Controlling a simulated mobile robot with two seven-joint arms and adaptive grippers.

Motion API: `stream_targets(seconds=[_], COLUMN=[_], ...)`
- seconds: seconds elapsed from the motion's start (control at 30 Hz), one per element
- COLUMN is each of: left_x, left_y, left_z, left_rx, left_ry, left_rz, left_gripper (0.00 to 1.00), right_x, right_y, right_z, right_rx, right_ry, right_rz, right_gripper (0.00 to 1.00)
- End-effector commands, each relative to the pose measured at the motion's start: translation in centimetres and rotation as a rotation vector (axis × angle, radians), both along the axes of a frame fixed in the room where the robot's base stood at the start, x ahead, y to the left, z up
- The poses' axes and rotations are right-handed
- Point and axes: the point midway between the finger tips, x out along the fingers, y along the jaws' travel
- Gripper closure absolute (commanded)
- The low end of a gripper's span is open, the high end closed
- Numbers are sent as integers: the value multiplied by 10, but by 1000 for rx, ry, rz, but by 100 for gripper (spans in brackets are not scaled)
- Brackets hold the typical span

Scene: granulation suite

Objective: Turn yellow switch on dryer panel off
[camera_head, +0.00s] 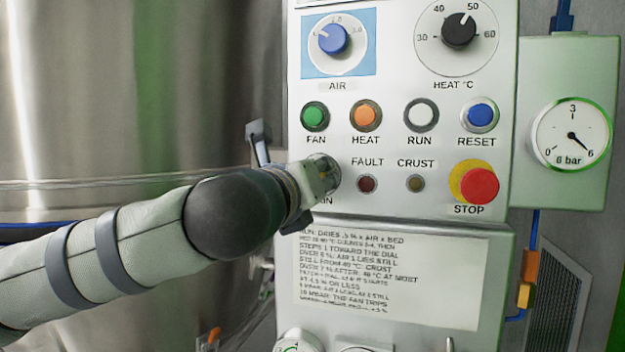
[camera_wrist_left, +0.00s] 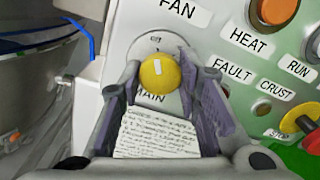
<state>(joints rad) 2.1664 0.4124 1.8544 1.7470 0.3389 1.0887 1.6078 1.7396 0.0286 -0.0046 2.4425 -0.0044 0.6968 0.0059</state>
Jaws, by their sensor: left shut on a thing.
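The yellow switch (camera_wrist_left: 158,76) is a round knob on a silver plate above the MAIN label in the left wrist view. Its white mark points nearly straight up in that view, a little to the left. My left gripper (camera_wrist_left: 161,82) has one finger on each side of the knob and is shut on it. In the head view my left gripper (camera_head: 319,177) reaches the dryer panel (camera_head: 390,200) from the left, below the FAN button. There the gripper hides the yellow knob and most of its label. My right gripper is not in view.
Right of the switch are the FAULT lamp (camera_head: 367,184), the CRUST lamp (camera_head: 415,184) and the red STOP button (camera_head: 479,185). FAN (camera_head: 315,115) and HEAT (camera_head: 365,115) buttons sit above. A text sheet (camera_head: 390,275) is below. A pressure gauge (camera_head: 571,134) is at right.

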Motion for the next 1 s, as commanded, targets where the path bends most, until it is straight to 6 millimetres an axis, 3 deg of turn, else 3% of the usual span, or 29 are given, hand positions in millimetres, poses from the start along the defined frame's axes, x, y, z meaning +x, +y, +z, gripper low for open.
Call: stream_targets(seconds=[0.27, 0.3, 0.37, 0.73, 1.0], left_x=[0, 0, 0, -6, -72], left_y=[0, 0, 0, 2, 23], left_z=[0, 0, 0, 1, 1], left_rx=[-2, -2, -1, 0, 1], left_ry=[2, 2, 1, -1, -3], left_rz=[0, 0, 0, -2, -2], left_gripper=[97, 63, 49, 49, 49], right_x=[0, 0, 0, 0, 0], right_y=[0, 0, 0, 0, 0], right_z=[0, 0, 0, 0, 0], right_rx=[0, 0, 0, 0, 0], right_ry=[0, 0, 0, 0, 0], right_rz=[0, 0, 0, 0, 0], right_gripper=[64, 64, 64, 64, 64])
